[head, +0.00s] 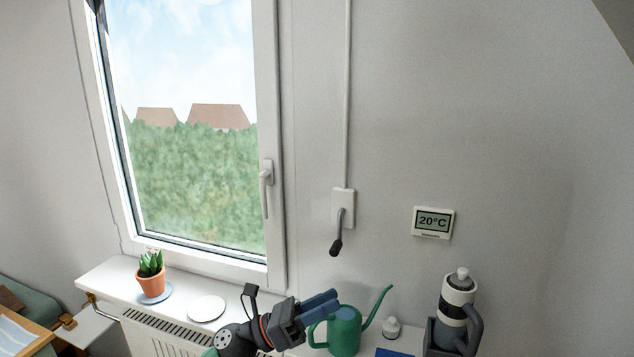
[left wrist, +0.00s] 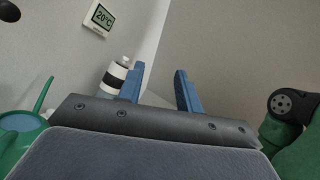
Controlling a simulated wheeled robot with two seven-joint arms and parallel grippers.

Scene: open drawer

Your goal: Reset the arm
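My left gripper (head: 328,303) is at the bottom middle of the head view, its blue fingers pointing right, in front of the windowsill and partly over the green watering can (head: 345,333). In the left wrist view the left gripper (left wrist: 160,88) shows its two blue fingers apart with nothing held between them. A green arm link of mine shows at the right edge of that view. My right gripper is in neither view.
The sill (head: 103,279) bears a potted plant (head: 151,282) and a white disc (head: 206,308). Right of the can are a small white bottle (head: 391,328) and a black-and-white flask (head: 455,312). A crank handle (head: 337,244) and a thermometer display (head: 433,222) are on the wall.

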